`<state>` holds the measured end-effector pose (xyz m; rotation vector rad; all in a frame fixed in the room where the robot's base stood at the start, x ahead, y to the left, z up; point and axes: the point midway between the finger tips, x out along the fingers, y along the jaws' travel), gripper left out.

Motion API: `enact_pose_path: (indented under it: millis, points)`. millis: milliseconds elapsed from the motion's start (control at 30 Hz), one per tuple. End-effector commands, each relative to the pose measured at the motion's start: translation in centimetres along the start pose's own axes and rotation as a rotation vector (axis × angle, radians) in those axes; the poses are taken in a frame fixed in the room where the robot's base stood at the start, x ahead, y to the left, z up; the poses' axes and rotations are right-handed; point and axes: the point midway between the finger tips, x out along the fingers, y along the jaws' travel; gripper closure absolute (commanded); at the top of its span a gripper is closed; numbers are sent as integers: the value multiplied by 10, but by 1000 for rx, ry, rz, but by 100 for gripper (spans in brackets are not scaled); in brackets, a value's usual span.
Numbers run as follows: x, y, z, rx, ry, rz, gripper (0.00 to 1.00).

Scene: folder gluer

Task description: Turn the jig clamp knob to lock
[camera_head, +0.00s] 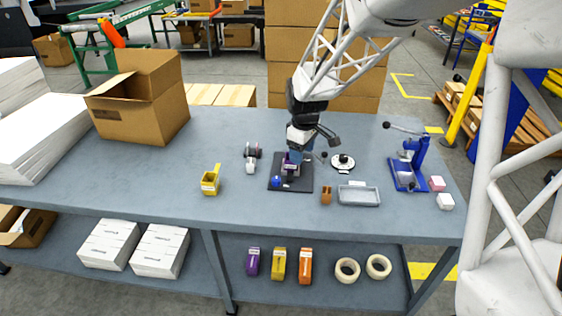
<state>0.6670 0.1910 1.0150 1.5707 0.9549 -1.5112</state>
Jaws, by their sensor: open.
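The jig is a dark flat plate (304,180) on the blue-grey workbench, with a small purple and grey block-like part (290,168) standing on it. A small round blue part (275,181), which looks like a knob, sits at the plate's front left; I cannot tell whether it is the clamp knob or how it is turned. My gripper (294,158) points down right over the purple part, at the back of the plate. It is open; its fingers are small here and partly cover the jig. I cannot tell whether they touch anything.
Right of the jig are a round disc with a black knob (343,161), a grey tray (359,196) and a blue lever press (410,165). An open carton (142,108) stands back left.

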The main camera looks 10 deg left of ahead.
Motion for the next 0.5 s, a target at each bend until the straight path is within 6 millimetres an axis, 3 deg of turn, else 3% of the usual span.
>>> enact_pose_path:
  millis: [300, 500]
  points:
    - [59, 14, -62, -182, -21, -30, 39]
    - [88, 17, -89, -268, -28, -43, 39]
